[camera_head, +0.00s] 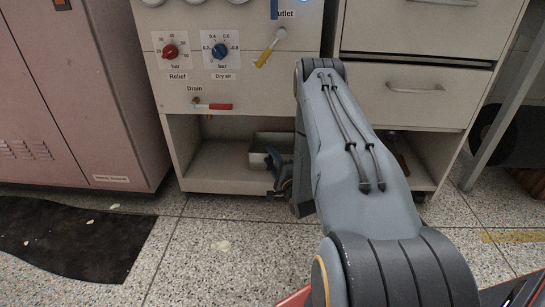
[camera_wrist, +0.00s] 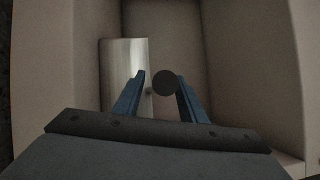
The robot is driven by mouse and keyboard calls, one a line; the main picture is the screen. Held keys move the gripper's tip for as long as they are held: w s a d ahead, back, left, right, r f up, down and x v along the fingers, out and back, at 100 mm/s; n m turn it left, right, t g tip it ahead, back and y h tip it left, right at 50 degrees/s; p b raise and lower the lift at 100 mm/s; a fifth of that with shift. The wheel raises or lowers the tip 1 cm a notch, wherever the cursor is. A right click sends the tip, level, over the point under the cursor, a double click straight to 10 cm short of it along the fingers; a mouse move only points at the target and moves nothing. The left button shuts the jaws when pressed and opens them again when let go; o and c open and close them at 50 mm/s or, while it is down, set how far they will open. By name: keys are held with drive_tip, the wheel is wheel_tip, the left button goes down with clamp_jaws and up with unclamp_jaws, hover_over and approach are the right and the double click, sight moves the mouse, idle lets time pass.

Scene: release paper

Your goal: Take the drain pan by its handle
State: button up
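The drain pan (camera_head: 258,157) is a grey box in the open lower bay of the cabinet, partly hidden by my arm. In the wrist view a pale metallic face (camera_wrist: 118,65), likely the pan, stands behind the left finger. A dark round end (camera_wrist: 164,83), likely the pan's handle seen end-on, shows between my fingertips. My gripper (camera_wrist: 160,76) has two blue fingers spread apart with gaps beside the round end. In the head view my gripper (camera_head: 274,162) is low in front of the pan, mostly hidden by my arm. Whether the handle lies between or beyond the fingertips is unclear.
The cabinet front carries a red relief knob (camera_head: 170,51), a blue dry air knob (camera_head: 220,51) and a red drain lever (camera_head: 214,106). Bay walls stand on both sides. A pink cabinet (camera_head: 75,100) is at left; a black mat (camera_head: 70,240) lies on the floor.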

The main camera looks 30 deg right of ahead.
clamp_jaws()
idle(1.2)
drive_tip(key=shift+r, duration=0.1)
